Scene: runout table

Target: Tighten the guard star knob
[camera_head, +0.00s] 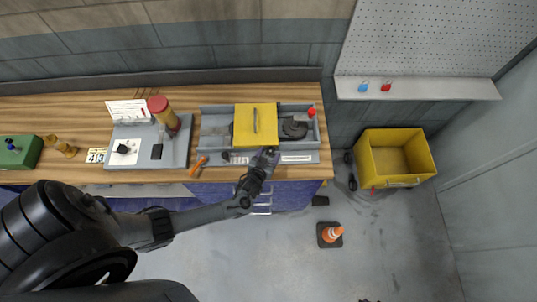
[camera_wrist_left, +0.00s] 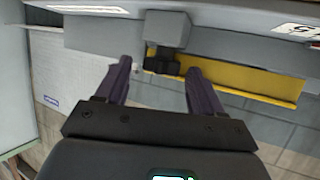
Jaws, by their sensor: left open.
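The yellow guard (camera_head: 255,118) lies over the grey machine bed on the bench; its yellow panel (camera_wrist_left: 245,82) also shows in the left wrist view. A black star knob (camera_wrist_left: 163,61) sits below a grey block (camera_wrist_left: 166,27) beside the guard in the left wrist view. My left gripper (camera_head: 264,158) is at the guard's front edge and hides the knob in the head view. Its two fingers (camera_wrist_left: 158,68) are open, one on each side of the knob, with gaps visible between fingers and knob. My right gripper is not clearly in view.
A grey control panel (camera_head: 180,150) with a red-capped jar (camera_head: 160,106) stands left of the machine. An orange-handled tool (camera_head: 197,167) lies near the bench front.

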